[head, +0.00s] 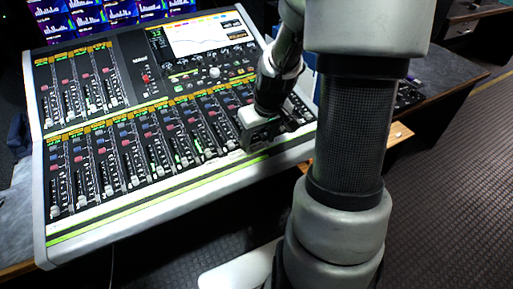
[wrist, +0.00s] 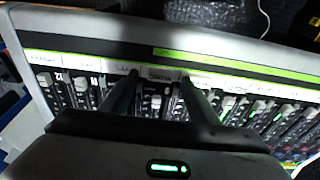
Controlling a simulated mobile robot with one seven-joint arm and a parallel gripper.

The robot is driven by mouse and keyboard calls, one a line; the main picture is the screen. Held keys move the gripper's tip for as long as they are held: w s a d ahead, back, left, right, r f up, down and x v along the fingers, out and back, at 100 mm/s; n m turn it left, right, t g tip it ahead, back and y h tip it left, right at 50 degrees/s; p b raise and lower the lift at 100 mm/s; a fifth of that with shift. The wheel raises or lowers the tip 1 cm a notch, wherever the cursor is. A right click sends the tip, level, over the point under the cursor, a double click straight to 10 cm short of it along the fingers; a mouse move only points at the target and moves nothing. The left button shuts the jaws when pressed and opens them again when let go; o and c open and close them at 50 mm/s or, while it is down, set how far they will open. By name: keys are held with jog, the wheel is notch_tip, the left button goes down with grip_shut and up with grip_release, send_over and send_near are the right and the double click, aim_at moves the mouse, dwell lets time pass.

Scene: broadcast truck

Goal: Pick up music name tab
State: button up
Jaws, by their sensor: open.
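A row of small white name tabs runs along the console's front edge below the faders in the wrist view. One pale tab (wrist: 160,73) lies between my fingertips; its lettering is too small to read, so I cannot tell whether it is the music tab. My gripper (wrist: 160,81) is open, with one finger on each side of that tab. I cannot tell whether the fingers touch the console. In the head view my gripper (head: 265,134) is low over the console's front right part, and it hides the tabs there.
The mixing console (head: 150,207) has several raised faders close around my fingers. A screen (head: 203,34) is set in its upper part. Lit monitors (head: 85,18) stand behind it. A grey-topped desk (head: 440,72) is at the right, with patterned floor (head: 455,190) below.

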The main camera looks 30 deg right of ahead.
jog(key=shift+w+f, duration=0.2)
jog(key=shift+f, duration=0.45)
jog(key=c, duration=1.1)
